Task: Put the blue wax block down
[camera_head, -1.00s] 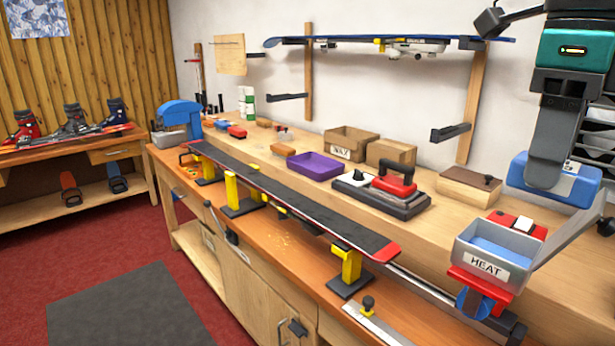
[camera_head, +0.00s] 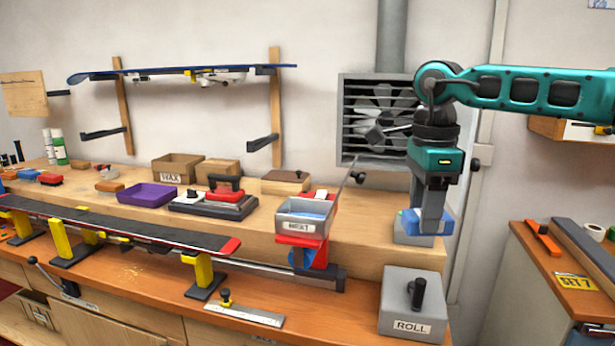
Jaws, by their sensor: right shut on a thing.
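The blue wax block (camera_head: 411,222) is at the right end of the bench, low between the fingers of my right gripper (camera_head: 429,225). The gripper points straight down and is shut on the block, and its fingers hide part of it. A pale grey tray-like thing (camera_head: 413,240) shows directly under the block. I cannot tell whether the block touches it. My left gripper is not in view.
A grey box marked ROLL (camera_head: 411,305) with a black knob is in front. A wall fan (camera_head: 375,120) is behind. A ski (camera_head: 130,226) lies on yellow supports at left.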

